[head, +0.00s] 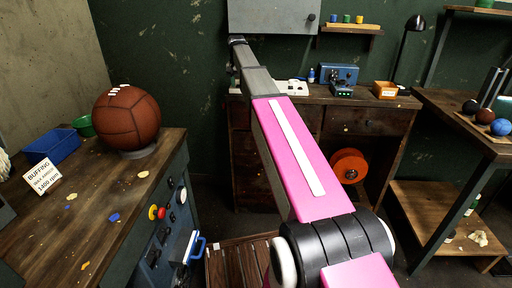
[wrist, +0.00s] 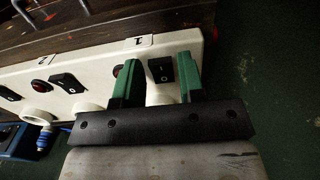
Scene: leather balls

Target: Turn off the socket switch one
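A white socket strip (wrist: 100,62) runs across the wrist view on a wooden bench top; part of it shows in the head view (head: 292,87) beside my arm. The black rocker switch (wrist: 160,69) nearest its right end lies between the two green fingertips of my gripper (wrist: 157,76). The gripper is open, with nothing held. A tag (wrist: 137,41) that seems to read 1 is on the strip's edge near this switch. A red lamp (wrist: 118,70) is partly hidden by the left finger. In the head view my gripper is hidden behind my arm.
Farther left on the strip are another black rocker (wrist: 68,82), a red lamp (wrist: 40,87) and round white sockets (wrist: 88,107). A blue plug (wrist: 45,138) hangs at lower left. On the bench (head: 366,98) stand a blue device (head: 339,77) and a lamp (head: 409,45). A grey cabinet (head: 275,15) hangs above.

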